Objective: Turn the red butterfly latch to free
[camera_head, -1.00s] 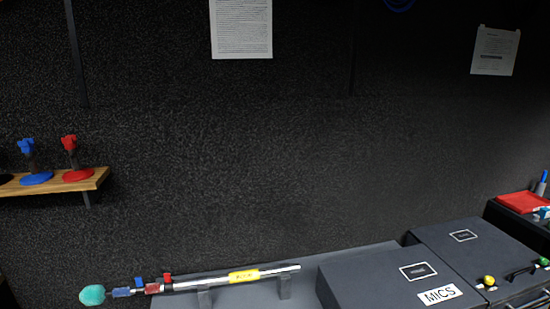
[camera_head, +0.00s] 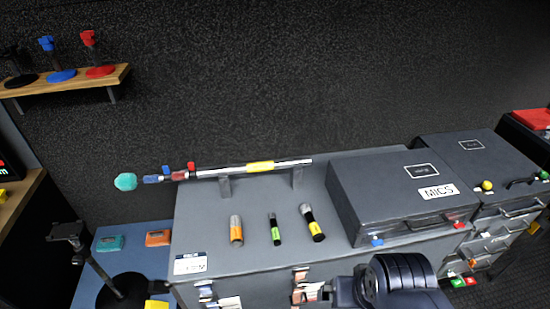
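A small red latch (camera_head: 459,224) sits at the right of the front edge of the dark case labelled MICS (camera_head: 378,203). A blue latch (camera_head: 376,240) sits at the left of the same edge. The case lid is down. The red latch is too small for me to tell which way its wings are turned. A dark ribbed part of my arm (camera_head: 397,278) shows at the bottom, below the case. My gripper's fingers are not in view.
A boom pole (camera_head: 215,172) lies on cradles on the grey counter (camera_head: 330,264). A second case (camera_head: 470,155) with yellow and green knobs is at right. A black stand (camera_head: 103,272) is at lower left.

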